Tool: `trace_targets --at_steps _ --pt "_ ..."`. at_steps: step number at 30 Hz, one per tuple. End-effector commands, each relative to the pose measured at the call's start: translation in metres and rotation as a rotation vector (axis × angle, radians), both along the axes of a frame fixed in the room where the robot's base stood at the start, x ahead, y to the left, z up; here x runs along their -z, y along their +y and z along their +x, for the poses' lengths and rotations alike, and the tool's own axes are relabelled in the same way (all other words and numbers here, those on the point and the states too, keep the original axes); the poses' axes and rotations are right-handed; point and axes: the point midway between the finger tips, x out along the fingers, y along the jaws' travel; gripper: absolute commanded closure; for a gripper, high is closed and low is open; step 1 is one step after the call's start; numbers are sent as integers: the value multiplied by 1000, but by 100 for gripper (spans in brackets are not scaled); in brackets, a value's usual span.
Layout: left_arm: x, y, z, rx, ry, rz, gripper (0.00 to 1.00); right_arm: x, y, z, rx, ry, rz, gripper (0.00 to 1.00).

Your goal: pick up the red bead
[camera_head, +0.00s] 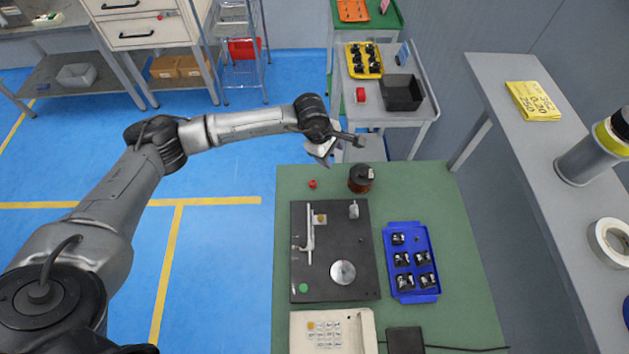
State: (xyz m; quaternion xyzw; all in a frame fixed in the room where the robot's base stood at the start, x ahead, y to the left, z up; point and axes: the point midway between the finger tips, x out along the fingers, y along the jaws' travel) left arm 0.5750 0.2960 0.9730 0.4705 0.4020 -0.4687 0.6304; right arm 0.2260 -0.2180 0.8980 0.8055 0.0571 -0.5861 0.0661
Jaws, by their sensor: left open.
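The red bead (312,184) is a small red piece lying on the green work table (440,210), near its far left corner. My left arm reaches in from the left, and my left gripper (345,151) hangs above the far edge of the table. It is open with nothing visible between its fingers. In the picture it is above and to the right of the bead, apart from it. My right gripper is not in view.
A copper-coloured spool (360,178) stands right of the bead. Nearer are a dark winder plate (335,278), a blue tray (412,290) of black parts and a keypad unit (332,330). A grey cart (382,115) stands beyond, and a grey bench (540,150) is right.

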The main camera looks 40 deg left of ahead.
Motion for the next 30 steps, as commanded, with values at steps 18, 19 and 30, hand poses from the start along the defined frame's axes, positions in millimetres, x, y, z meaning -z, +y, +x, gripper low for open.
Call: trace_targets --at_steps 18,19,30 --pt "47 34 -39 271 216 250 43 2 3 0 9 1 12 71" --pt "52 34 -39 270 215 249 43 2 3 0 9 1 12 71" --pt "93 34 -38 269 212 248 43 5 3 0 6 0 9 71"
